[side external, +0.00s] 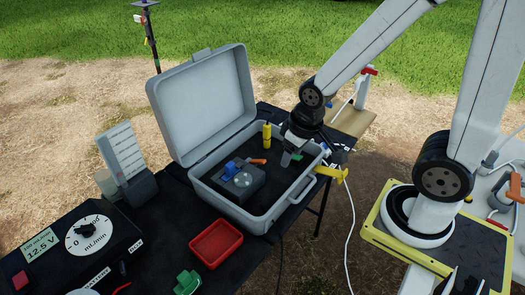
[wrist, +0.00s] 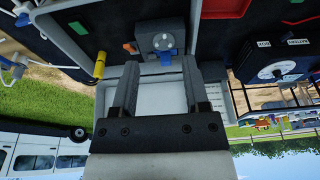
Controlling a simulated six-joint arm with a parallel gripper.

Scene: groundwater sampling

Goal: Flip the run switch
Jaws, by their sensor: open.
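A dark control box (side external: 105,248) stands at the lower left of the side external view, with a round mL/min dial and a 12.5 V display. A red square part (side external: 20,281) on its left end looks like a switch; its position is too small to tell. The box also shows at the right of the wrist view (wrist: 250,72). My gripper (side external: 290,158) is over the right part of the open grey case, well apart from the control box. In the wrist view its two fingers (wrist: 160,70) are spread with nothing between them.
The open grey case (side external: 252,217) holds a pump block (side external: 243,181) with a blue lever and a yellow cylinder (side external: 267,136). A red tray (side external: 215,241) and green clip (side external: 187,282) lie in front. A grey rack with a white card (side external: 122,150) stands behind the control box.

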